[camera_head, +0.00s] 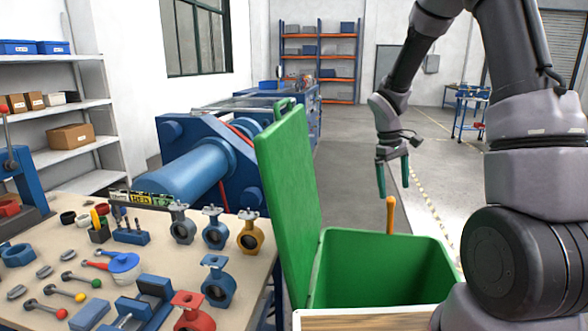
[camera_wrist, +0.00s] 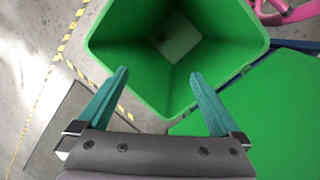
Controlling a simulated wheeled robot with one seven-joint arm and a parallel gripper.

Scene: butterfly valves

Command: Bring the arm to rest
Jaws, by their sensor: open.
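My gripper (camera_head: 394,194) hangs from my raised arm, pointing down, above the far side of the open green bin (camera_head: 385,249). Its two teal fingers are apart with nothing between them. In the wrist view my gripper (camera_wrist: 159,74) shows the same open, empty fingers, with the bin (camera_wrist: 130,56) beyond their tips. A pale square patch (camera_wrist: 178,38) shows at the bin's bottom. In the head view the inside bottom of the bin is hidden.
The bin's green lid (camera_head: 287,190) stands open on its left. An orange handle-like piece (camera_head: 390,213) stands upright by the far rim. Left is a workbench (camera_head: 195,278) with several valves and tools. A blue machine (camera_head: 205,165) stands behind it.

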